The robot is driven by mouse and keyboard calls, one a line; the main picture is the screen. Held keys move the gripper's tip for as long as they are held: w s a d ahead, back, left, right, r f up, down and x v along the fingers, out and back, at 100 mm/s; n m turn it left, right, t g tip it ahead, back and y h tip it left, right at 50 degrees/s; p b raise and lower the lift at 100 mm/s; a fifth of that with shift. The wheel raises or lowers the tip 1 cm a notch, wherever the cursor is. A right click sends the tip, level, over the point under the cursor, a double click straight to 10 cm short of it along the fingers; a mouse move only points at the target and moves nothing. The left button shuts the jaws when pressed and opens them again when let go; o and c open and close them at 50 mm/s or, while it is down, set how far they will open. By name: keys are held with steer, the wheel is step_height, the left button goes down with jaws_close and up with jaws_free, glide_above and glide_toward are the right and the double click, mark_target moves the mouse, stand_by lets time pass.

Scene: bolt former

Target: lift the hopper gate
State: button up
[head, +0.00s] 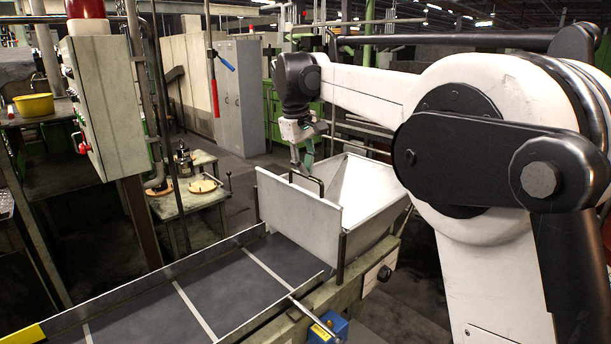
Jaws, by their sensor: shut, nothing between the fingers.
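The hopper gate (295,219) is a flat pale grey panel standing upright across the front of the white hopper (372,190), between dark side posts. A dark bracket-like handle (321,185) shows at the gate's top edge. My gripper (303,168) points down just above and behind that edge, close to the handle. Its fingers are together with nothing seen between them. Whether a finger touches the handle cannot be told at this size. The gate's lower edge is down near the conveyor belt.
A dark conveyor belt (232,290) with pale cross strips runs from the gate to the lower left. A control box (105,95) with a red lamp stands at left. Small work tables (190,200) stand behind the belt. A blue sensor (328,327) sits at the belt's near side.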

steer(key=o, duration=0.5)
steer(key=shift+w+f, duration=0.1)
steer(key=shift+f, duration=0.15)
step_height(320, 180, up, 12)
steer(key=s+a, duration=0.1)
steer(key=shift+s+a, duration=0.3)
steer(key=shift+s, duration=0.1)
